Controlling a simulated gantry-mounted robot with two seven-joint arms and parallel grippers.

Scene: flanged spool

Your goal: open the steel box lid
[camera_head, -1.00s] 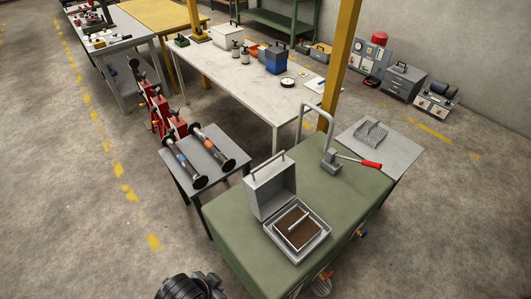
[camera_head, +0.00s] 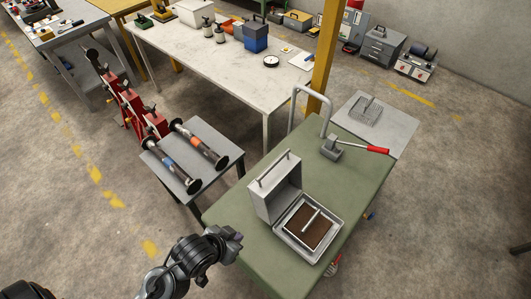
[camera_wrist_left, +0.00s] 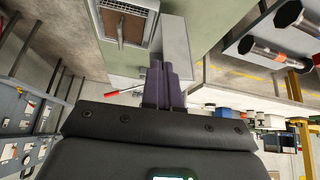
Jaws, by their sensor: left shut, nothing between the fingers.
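The steel box (camera_head: 284,231) sits on the green-topped bench (camera_head: 240,215). Its lid (camera_head: 276,186) stands upright on the box's left side, with a bar handle on top. The open tray shows a brown inside and a pale bar. In the left wrist view the tray (camera_wrist_left: 148,5) and the lid (camera_wrist_left: 175,50) are at the top. My left gripper (camera_head: 238,237) is shut and empty, at the bench's near left edge, left of the box and apart from it in the head view. Its purple fingers (camera_wrist_left: 163,68) overlap the lid in the wrist view. My right gripper is not in view.
A red-handled lever tool (camera_head: 333,148) stands on the bench's far end, with a grey tube frame (camera_head: 309,92) behind. A small grey table (camera_head: 165,162) with two flanged spools (camera_head: 172,166) is to the left. The bench top right of the box is bare.

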